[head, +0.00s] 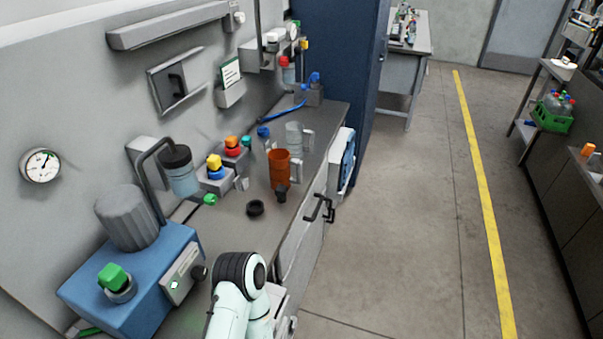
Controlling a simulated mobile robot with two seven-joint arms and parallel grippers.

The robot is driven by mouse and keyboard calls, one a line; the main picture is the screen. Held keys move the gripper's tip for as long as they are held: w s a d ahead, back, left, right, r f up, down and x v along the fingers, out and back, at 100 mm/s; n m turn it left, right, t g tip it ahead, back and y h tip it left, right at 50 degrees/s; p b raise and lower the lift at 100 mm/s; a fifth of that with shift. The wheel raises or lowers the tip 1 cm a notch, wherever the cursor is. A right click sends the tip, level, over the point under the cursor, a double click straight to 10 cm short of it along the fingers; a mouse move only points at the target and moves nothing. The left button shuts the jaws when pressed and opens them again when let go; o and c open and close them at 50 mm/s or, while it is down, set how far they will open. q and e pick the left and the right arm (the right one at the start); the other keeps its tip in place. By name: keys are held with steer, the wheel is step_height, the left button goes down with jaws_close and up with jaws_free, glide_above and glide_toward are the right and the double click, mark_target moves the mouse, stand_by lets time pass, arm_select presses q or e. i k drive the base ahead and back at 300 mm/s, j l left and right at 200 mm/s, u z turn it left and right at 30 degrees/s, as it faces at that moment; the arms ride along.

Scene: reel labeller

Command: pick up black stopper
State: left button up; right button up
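A small round black piece (255,208) lies on the grey bench, with a raised rim and a darker middle; it looks like the black stopper. A second small dark piece (281,194) is just below the orange-brown cup (279,168), at the bench's front edge; I cannot tell whether it is a separate stopper or part of something else. Part of one of my arms shows at the bottom of the head view, nearer than the round black piece and apart from it. Neither gripper's fingers are in view.
A blue machine (135,285) with a grey motor stands at the bench's left. A clear jar with a black lid (180,170), button boxes (214,172) and a clear cup (294,137) stand farther back. A cabinet handle (319,209) juts from the front. The floor at right is clear.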

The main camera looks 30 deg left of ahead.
mark_target(281, 191)
steer(key=i, duration=1.65)
steer(key=i+l+u, duration=0.1)
steer(key=i+u, duration=0.3)
steer(key=i+l+u, duration=0.4)
steer(key=i, duration=0.2)
steer(key=j+u, duration=0.1)
steer(key=u, duration=1.75)
